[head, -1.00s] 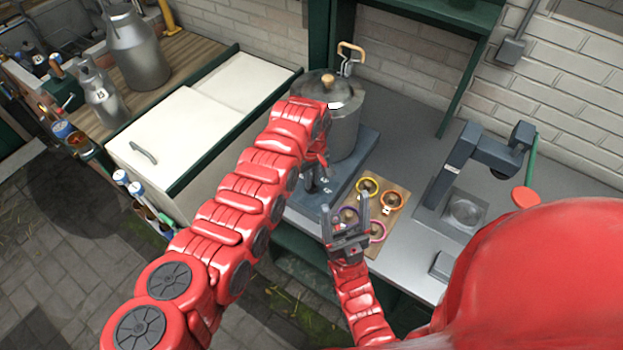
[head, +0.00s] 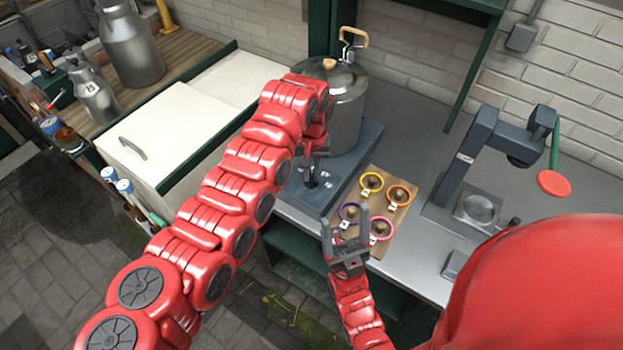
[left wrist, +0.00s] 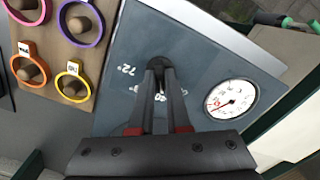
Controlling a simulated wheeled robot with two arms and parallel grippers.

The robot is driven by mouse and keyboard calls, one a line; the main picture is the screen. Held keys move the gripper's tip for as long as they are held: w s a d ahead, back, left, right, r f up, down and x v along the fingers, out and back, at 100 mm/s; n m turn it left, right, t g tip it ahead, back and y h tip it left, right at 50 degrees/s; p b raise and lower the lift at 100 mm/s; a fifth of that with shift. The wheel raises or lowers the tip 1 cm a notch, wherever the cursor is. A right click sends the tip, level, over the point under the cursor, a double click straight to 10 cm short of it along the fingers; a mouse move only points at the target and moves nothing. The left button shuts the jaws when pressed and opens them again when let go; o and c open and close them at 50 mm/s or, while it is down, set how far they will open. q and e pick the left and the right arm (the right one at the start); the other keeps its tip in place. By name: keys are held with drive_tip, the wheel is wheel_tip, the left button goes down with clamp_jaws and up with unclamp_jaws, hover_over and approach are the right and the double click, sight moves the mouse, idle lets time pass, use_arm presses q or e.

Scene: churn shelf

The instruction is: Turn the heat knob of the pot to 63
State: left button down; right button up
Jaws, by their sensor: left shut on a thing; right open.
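The steel pot (head: 347,118) stands on a blue-grey heater base (head: 350,158) at the back of the counter. My left gripper (head: 312,182) is at the front of this base. In the left wrist view its fingers (left wrist: 160,72) are shut on the dark heat knob (left wrist: 157,63), mostly hidden between them. A "72°" mark shows left of the knob; other marks are partly covered by the fingers. A round white gauge (left wrist: 232,99) with a red mark is to the right. My right gripper (head: 345,218) is open and empty, in front of the counter edge.
A wooden board (head: 395,220) with several coloured rings lies right of the base, close to my right gripper. A dark press-like stand (head: 462,160) with a red-tipped green lever is further right. A white lidded chest (head: 165,135) stands left.

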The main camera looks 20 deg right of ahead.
use_arm(q)
drive_tip(key=shift+m+b, duration=0.65)
drive_tip(key=shift+m, duration=0.05)
drive_tip(key=c, duration=0.9)
unclamp_jaws()
drive_tip(key=shift+r, duration=0.15)
drive_tip(key=shift+r, duration=0.35)
wheel_tip(320, 180, up, 10)
drive_tip(key=b, duration=0.3)
wheel_tip(320, 180, up, 6)
drive_tip(key=r+p, duration=0.1)
drive_tip(key=p, duration=0.2)
hover_over(312, 176)
drive_tip(key=shift+s+a+f+b, duration=0.1)
drive_tip(key=shift+f+b, duration=0.15)
drive_tip(key=shift+b, duration=0.05)
